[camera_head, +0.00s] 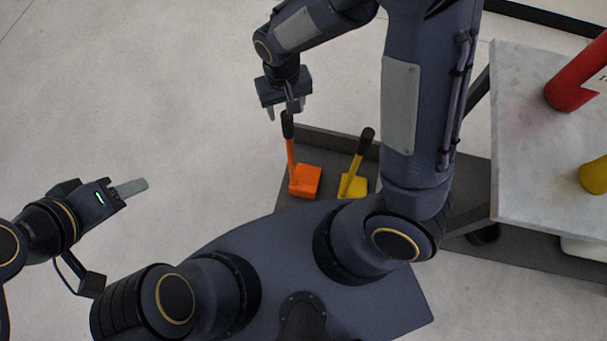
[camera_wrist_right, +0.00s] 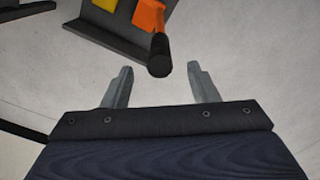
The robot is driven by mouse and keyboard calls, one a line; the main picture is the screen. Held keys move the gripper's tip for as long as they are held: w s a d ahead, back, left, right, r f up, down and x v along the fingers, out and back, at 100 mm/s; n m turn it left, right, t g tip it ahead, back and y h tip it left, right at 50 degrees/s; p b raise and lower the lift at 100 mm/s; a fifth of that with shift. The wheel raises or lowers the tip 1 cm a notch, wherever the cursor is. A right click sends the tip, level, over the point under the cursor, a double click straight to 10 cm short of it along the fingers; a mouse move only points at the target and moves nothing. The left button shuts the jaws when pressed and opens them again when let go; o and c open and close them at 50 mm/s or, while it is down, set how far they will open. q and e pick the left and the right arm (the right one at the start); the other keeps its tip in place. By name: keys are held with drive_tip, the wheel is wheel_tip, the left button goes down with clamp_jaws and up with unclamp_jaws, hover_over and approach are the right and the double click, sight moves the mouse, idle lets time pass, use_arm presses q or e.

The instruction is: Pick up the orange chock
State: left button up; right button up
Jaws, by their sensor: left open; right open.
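The orange chock (camera_head: 306,181) sits on a low dark shelf in the head view, its orange handle with a black grip (camera_head: 288,124) rising toward my right gripper. My right gripper (camera_head: 284,110) is open, with its fingers close to the top of that black grip. In the right wrist view, the black grip (camera_wrist_right: 160,58) lies ahead of the open fingers (camera_wrist_right: 160,85), roughly centred and with nothing held. The chock's orange body (camera_wrist_right: 149,14) is cut off by the top edge there. My left gripper (camera_head: 130,188) is open and empty over the floor at the left.
A yellow chock (camera_head: 353,185) with a black-tipped handle stands right of the orange one on the dark shelf (camera_head: 330,140), which has a raised edge. A light tabletop (camera_head: 525,150) at right carries a red cylinder (camera_head: 575,85) and a yellow one (camera_head: 595,176). The floor at left is clear.

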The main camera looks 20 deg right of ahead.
sight(287, 120)
wheel_tip(287, 120, down, 6)
drive_tip(key=shift+w+f+b, duration=0.1)
drive_tip(key=shift+w+b, duration=0.05)
drive_tip(key=shift+b, duration=0.8)
drive_tip(key=shift+c, duration=0.4)
clamp_jaws()
idle(0.5)
